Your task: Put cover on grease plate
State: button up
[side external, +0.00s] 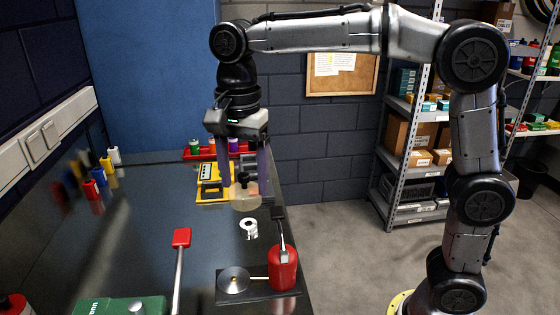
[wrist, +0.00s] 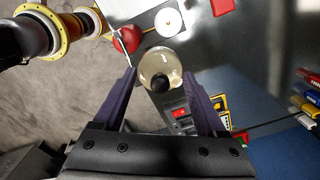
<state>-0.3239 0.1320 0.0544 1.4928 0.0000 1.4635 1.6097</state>
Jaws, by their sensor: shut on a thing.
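The cover is a translucent, cream-coloured dome (side external: 245,198) with a black knob. It hangs between the fingers of my gripper (side external: 238,184) near the far half of the bench. In the wrist view the cover (wrist: 160,62) sits between the two purple fingertips of my gripper (wrist: 160,78), which is shut on it. I cannot tell exactly how high its rim is above the bench. The grease plate looks to be the round metal disc (side external: 234,281) on a dark base at the bench's near end; nothing covers it. It also shows in the wrist view (wrist: 170,21).
A red can (side external: 284,269) with an upright lever stands right beside the disc. A silver ring-shaped part (side external: 249,229) lies between cover and disc. A red-headed mallet (side external: 181,238) and green box (side external: 122,308) are left. A yellow case (side external: 212,190) is behind the gripper.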

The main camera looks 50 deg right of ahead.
jog(key=shift+n, duration=0.6)
jog(key=a, duration=0.5)
jog(key=shift+a+f, duration=0.2)
jog(key=shift+f, duration=0.15)
jog(key=f, duration=0.9)
jog(key=shift+d, duration=0.2)
jog(key=shift+w+f, duration=0.1)
jog(key=shift+f, duration=3)
jog(key=shift+f, duration=0.6)
jog(key=o, duration=1)
jog(key=shift+o, duration=0.2)
notch_tip(320, 180, up, 11)
